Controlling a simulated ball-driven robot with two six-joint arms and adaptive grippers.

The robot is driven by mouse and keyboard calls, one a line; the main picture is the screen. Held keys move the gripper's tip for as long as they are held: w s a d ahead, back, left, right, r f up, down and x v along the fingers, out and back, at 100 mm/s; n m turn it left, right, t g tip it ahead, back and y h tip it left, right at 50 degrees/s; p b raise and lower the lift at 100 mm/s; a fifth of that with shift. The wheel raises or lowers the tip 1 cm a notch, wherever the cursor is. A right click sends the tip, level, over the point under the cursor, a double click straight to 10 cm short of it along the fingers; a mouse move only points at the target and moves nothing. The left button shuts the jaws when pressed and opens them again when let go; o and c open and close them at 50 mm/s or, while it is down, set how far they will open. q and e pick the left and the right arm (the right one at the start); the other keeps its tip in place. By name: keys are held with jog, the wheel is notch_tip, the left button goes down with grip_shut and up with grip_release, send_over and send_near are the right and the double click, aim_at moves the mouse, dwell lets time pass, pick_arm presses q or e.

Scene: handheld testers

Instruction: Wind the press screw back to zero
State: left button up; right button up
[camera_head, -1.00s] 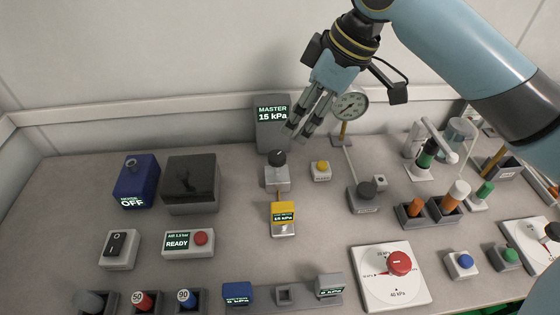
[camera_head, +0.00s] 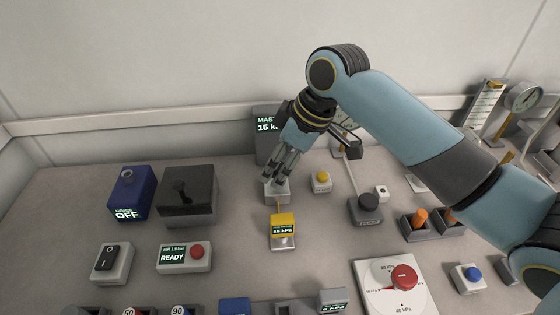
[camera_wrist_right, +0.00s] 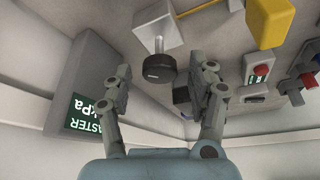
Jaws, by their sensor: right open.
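The press screw's dark round knob (camera_wrist_right: 160,68) shows in the right wrist view, on a rod from its pale block (camera_wrist_right: 158,25). In the head view my gripper's fingers hide the knob, and the grey block (camera_head: 277,194) shows below them. My right gripper (camera_head: 274,181) is at the knob from above. In the wrist view its fingers (camera_wrist_right: 166,82) are open, one either side of the knob, with gaps left. The grey MASTER display (camera_head: 267,125) behind is partly covered by the gripper; it read 15 kPa earlier. The left gripper is not in view.
A yellow handheld tester (camera_head: 283,224) stands in front of the block. A yellow-button box (camera_head: 321,182) and a dark-knobbed box (camera_head: 366,208) are to the right. A black box (camera_head: 188,195) is to the left. Bare bench lies between them.

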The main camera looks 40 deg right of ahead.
jog(key=c, duration=1.1)
jog(key=n+p, duration=0.1)
jog(key=p, duration=0.2)
jog(key=shift+r+n, duration=0.3)
jog(key=shift+n, duration=0.1)
jog(key=shift+c, duration=0.2)
jog(key=shift+n+g+y+p, duration=0.3)
jog(key=shift+n+p, duration=0.1)
jog(key=shift+w+d+f+n, duration=0.1)
jog(key=shift+f+n, duration=0.15)
jog(key=shift+n, duration=0.15)
jog(key=shift+f, duration=0.1)
jog(key=o, duration=1.1)
jog(key=shift+o, duration=0.2)
